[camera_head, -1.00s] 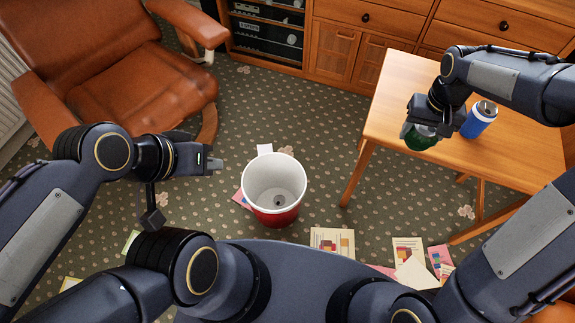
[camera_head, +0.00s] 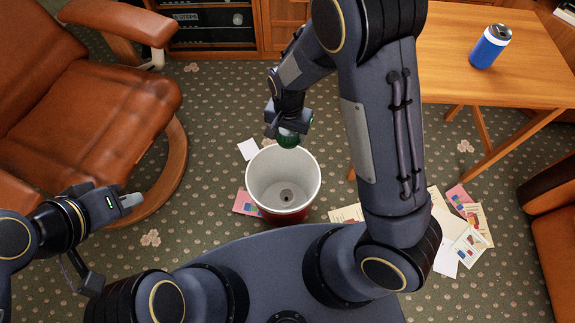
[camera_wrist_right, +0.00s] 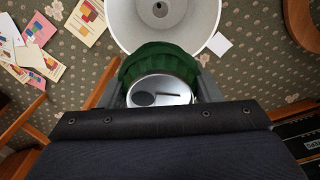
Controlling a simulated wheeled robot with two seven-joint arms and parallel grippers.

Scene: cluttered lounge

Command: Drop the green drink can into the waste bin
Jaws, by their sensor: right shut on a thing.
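The green drink can (camera_head: 288,139) is held in my right gripper (camera_head: 287,127), at the far rim of the waste bin in the head view. In the right wrist view the can (camera_wrist_right: 160,62) sits between the two fingers with its silver top toward the camera. The waste bin (camera_head: 311,175) is white inside and red outside and stands on the carpet. Its white wall (camera_wrist_right: 205,20) shows just beyond the can in the wrist view. A small dark spot shows on the bin's floor. My left gripper (camera_head: 131,200) is at the left, away from the bin; its finger gap is unclear.
A blue can (camera_head: 490,47) stands on the wooden table (camera_head: 445,70) at the right. A brown leather armchair (camera_head: 85,120) is at the left. Papers and booklets (camera_head: 468,245) lie on the carpet around the bin. A wooden cabinet stands at the back.

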